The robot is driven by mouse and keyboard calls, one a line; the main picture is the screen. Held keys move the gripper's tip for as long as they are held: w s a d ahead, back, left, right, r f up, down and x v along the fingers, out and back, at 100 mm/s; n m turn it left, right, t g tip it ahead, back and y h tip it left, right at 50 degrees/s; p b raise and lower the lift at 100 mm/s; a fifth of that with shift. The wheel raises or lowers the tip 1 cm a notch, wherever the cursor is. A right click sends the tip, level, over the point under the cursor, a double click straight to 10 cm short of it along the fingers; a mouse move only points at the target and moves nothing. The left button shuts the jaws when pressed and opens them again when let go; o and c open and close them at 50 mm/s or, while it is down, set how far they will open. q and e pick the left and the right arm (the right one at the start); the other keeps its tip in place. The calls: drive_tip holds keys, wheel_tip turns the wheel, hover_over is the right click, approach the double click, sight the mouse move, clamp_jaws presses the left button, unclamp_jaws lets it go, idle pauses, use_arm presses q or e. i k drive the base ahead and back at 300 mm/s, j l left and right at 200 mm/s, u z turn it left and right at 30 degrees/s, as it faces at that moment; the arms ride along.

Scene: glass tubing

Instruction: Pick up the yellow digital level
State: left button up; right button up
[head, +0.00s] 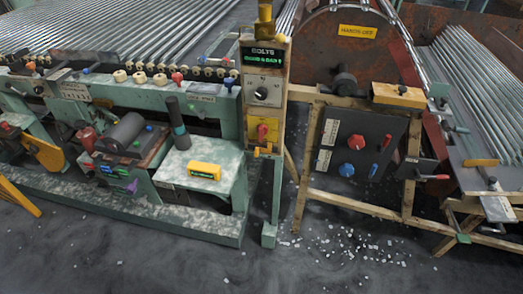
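The yellow digital level (204,171) is a small yellow box with a dark display showing green marks. It lies on the pale, worn top of a green metal stand (188,158), left of the tall control post. Nothing touches it from above. Neither of my grippers shows in the head view.
A dark flashlight-like cylinder (178,124) stands just behind the level. A motor-like drum (121,133) is to its left. The control post (264,110) with knobs rises to its right. White shards (345,243) litter the floor at right; the front floor is mostly clear.

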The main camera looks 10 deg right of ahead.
sight(204, 171)
drive_tip(key=i+l+u, duration=0.15)
drive_tip(key=u, duration=0.2)
drive_tip(key=i+l+u, duration=0.1)
drive_tip(key=l+u, duration=0.25)
drive_tip(key=i+l+u, duration=0.1)
drive_tip(key=u, duration=0.25)
